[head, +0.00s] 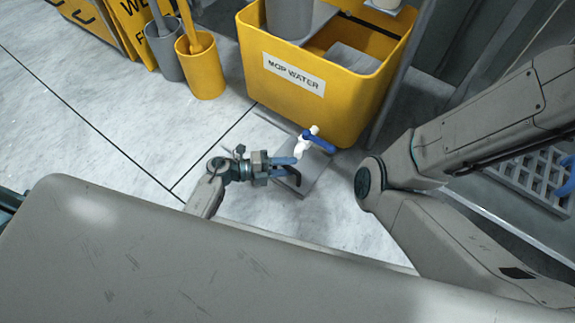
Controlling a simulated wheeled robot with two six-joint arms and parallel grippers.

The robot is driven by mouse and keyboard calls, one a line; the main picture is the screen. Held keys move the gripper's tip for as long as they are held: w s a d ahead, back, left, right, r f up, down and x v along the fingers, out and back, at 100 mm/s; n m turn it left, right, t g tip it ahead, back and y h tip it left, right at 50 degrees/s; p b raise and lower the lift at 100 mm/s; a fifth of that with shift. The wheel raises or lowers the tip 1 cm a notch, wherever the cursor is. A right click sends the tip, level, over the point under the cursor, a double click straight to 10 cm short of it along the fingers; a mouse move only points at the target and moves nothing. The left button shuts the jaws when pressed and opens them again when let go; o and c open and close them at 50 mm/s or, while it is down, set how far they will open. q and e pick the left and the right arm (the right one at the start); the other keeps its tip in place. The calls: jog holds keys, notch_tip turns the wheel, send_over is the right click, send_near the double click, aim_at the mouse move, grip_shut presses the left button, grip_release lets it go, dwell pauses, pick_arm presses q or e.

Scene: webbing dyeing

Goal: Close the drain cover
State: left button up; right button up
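A grey slotted grating (528,178), which looks like the drain cover, is at the right edge, partly hidden behind my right arm. I cannot tell whether it lies flat or is raised. My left gripper (292,171) is near the middle, with a gap between its fingers and nothing seen in them. It is over a small grey plate (314,178) on the floor, below the blue-handled tap (316,140), and far from the grating. A blue-grey piece of my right gripper (568,178) shows at the right edge beside the grating; its fingers are mostly cut off.
The yellow mop water tub (290,103) stands at the back middle with the tap on its front. A yellow bucket (202,72) and a grey bucket (165,52) with handles stand at the upper left, near yellow signs (132,30). The tiled floor (110,120) at left is clear.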

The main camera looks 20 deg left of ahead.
pick_arm(q)
jog(key=p+v, duration=0.4)
jog(key=v, duration=0.6)
jog(key=shift+d+r, duration=0.1)
jog(key=shift+s+a, duration=0.15)
jog(key=shift+a, duration=0.15)
